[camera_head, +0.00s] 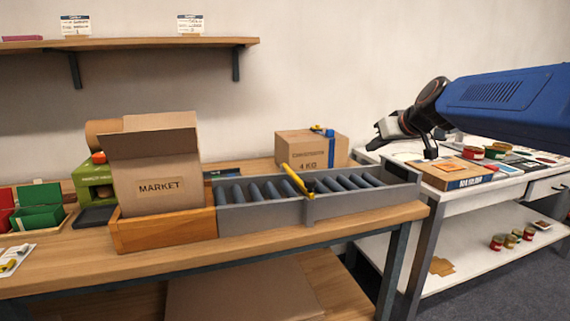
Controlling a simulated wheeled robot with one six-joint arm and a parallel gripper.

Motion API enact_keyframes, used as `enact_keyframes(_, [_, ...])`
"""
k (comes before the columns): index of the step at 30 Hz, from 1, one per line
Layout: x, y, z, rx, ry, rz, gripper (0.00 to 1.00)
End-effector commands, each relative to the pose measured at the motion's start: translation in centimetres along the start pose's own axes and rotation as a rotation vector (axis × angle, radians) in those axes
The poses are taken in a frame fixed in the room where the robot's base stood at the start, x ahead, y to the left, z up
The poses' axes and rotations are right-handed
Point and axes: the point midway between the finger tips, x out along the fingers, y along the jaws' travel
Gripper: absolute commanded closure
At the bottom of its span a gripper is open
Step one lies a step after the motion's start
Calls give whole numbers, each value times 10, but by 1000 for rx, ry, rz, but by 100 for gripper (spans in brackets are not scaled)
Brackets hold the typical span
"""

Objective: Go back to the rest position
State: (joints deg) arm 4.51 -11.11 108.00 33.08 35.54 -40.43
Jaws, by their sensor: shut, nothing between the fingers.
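My gripper (381,134) is in the upper right of the head view, at the end of my blue arm, which comes in from the right edge. Its fingers are shut with nothing held. It hangs in the air, in front of the wall and near the gap between the wooden bench (340,230) and the white table (455,203). No chestnuts can be made out.
An open MARKET box (158,188) stands in a wooden tray (165,233) left of a grey roller conveyor (258,214) with a yellow-handled part (297,179). A closed carton (311,151) stands behind. The white table holds a flat box (449,174) and tins. A shelf (130,44) hangs upper left.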

Motion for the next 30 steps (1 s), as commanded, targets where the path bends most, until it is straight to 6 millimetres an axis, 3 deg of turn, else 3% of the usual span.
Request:
enact_keyframes(5, [-16,-13,28,14,-39,-2,100])
enact_keyframes(11, [-39,-30,75,38,-105,0,100])
enact_keyframes(14, [-56,-42,112,58,-154,5,100])
enact_keyframes(21, [-101,-68,223,118,-298,48,100])
enact_keyframes(30, [-149,-84,361,190,-457,145,100])
